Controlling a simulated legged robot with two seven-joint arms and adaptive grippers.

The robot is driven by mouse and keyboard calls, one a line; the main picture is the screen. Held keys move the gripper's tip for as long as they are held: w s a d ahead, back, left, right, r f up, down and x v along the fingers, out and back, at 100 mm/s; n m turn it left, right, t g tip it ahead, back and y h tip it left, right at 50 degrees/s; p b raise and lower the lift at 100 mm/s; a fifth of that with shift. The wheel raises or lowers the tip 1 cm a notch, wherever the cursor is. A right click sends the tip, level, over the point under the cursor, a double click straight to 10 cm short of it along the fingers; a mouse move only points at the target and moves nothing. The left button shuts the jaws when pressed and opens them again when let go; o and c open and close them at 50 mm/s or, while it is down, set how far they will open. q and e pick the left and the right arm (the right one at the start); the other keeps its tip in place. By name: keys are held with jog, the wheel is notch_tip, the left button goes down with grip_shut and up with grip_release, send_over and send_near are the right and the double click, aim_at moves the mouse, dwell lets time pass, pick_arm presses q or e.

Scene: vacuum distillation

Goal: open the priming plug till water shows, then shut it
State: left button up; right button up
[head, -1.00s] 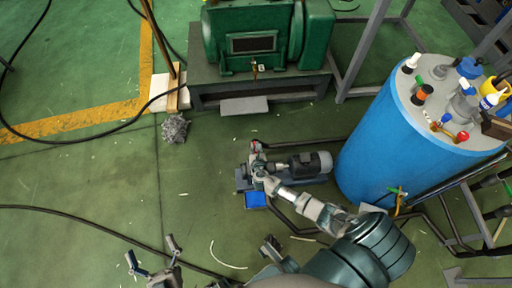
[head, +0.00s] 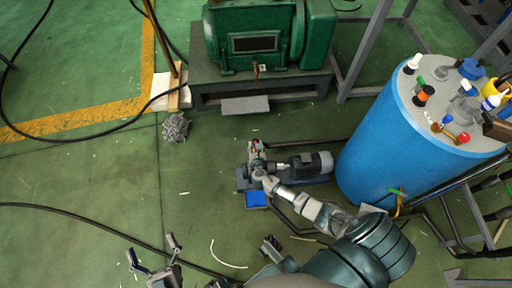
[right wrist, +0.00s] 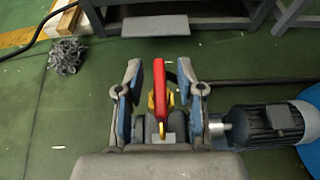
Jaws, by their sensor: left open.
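The small pump (head: 311,167) with its grey motor sits on the floor at the middle of the head view; the motor also shows at the right of the right wrist view (right wrist: 262,125). A red handle (right wrist: 158,82) with a yellow part (right wrist: 152,101) stands on the pump's left end; I take it for the priming plug. My right gripper (right wrist: 160,88) has its fingers apart on either side of the red handle, with gaps showing. In the head view it covers much of the plug. My left gripper (head: 152,252) is open and empty, low at the left. No water is visible.
A blue drum (head: 385,145) with several fittings on top stands right of the pump. A green machine (head: 260,40) on a grey base is behind. Dark hose crosses the floor at left. Floor left of the pump is mostly clear.

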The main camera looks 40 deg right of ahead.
jog(key=v, duration=1.2)
jog(key=shift+w, duration=0.15)
